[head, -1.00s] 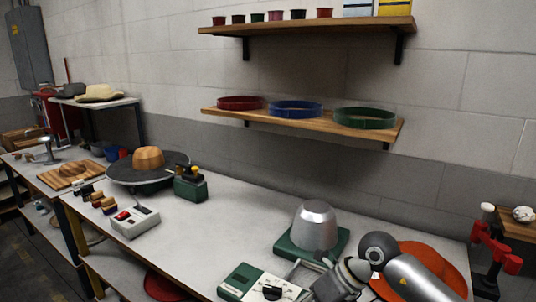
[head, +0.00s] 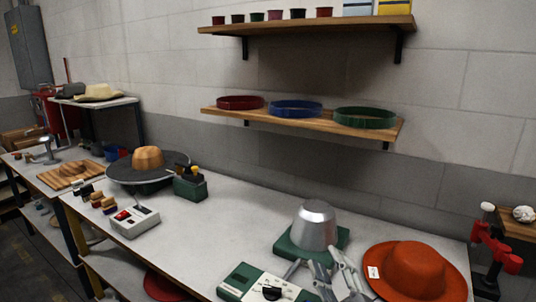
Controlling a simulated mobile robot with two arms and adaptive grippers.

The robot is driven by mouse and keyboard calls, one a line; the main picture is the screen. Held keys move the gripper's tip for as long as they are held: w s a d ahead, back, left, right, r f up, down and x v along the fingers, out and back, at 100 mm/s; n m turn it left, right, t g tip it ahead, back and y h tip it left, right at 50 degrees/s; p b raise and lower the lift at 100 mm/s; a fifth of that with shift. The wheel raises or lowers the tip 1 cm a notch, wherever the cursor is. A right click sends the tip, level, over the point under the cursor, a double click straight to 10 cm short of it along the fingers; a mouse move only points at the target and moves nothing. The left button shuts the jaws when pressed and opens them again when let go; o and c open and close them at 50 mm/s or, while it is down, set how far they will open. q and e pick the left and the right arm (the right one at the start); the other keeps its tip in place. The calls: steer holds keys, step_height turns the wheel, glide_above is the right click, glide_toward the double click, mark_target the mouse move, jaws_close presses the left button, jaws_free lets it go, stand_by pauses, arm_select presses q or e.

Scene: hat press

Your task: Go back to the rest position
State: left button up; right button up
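My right gripper (head: 326,271) is at the bottom edge, right of centre, in front of the metal hat block and left of the orange hat. Its grey fingers are spread with nothing between them. The orange hat (head: 413,269) lies brim down on the table's right part, with a small white tag on its brim, apart from the gripper. The silver dome-shaped block (head: 315,225) stands on a green base (head: 291,250). My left gripper is not in view.
A green and white control box (head: 262,287) sits at the table's front. A wooden crown block (head: 148,159) on a dark disc and a switch box (head: 134,221) stand farther left. Red clamps (head: 493,245) are at the right edge. The table's middle is clear.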

steer(key=s+d+f+m+g+h, duration=0.2)
steer(key=f, duration=0.3)
steer(key=s+d+f+m+g+h, duration=0.2)
steer(key=s+d+f+m+g, duration=0.1)
steer(key=f, duration=0.3)
steer(key=s+d+f+m+g+h, duration=0.1)
steer(key=s+d+f+m+g, duration=0.2)
steer(key=f, duration=0.3)
steer(key=shift+s+d+f+h, duration=0.2)
steer(key=shift+s+h, duration=0.05)
steer(key=shift+h, duration=0.15)
steer(key=s+f+m+g+y, duration=0.1)
steer(key=s+f+g, duration=0.4)
steer(key=s, duration=0.5)
steer(key=s+f+m+g, duration=0.1)
steer(key=s+f+g, duration=0.4)
steer(key=s, duration=0.5)
steer(key=s+f+x, duration=0.1)
steer(key=s+x, duration=0.2)
steer(key=x, duration=1)
steer(key=s+x, duration=0.2)
steer(key=x, duration=1.1)
steer(key=s+d+f+g, duration=0.1)
steer(key=s+d+f, duration=0.1)
steer(key=s+f, duration=1.4)
steer(key=shift+s+d+f, duration=0.2)
steer(key=shift+s+d, duration=0.1)
steer(key=shift+s, duration=0.5)
